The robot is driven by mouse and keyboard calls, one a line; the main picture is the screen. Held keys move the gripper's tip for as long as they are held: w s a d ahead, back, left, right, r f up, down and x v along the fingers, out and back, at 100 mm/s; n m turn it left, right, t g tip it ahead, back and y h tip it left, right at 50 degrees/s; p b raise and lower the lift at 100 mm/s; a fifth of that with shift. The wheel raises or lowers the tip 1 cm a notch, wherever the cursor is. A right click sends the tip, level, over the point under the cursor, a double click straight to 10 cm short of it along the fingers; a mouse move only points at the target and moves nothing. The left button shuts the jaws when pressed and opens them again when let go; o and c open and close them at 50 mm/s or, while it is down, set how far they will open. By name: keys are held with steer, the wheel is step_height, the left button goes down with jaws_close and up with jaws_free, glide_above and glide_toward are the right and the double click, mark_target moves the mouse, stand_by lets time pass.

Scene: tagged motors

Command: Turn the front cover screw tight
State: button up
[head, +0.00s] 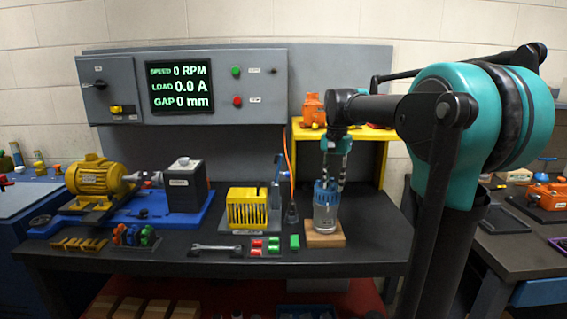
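A motor stands upright on a wooden block (325,240) at the right part of the bench in the head view. It has a light grey body (325,218) and a blue upper part (325,192). My gripper (334,182) points down at the top of this motor, with its fingers at or just above the blue part. I cannot tell whether the fingers touch it or are closed on anything. The front cover screw is too small or hidden to make out.
A yellow shelf (376,133) with an orange motor (313,109) stands close behind my arm. Left of the motor are a yellow slotted box (247,209), small red and green blocks (257,248) and a wrench (216,248). A yellow motor (88,176) sits on a blue base. The panel screen (180,89) reads 0 RPM.

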steer(key=shift+r, duration=3.5)
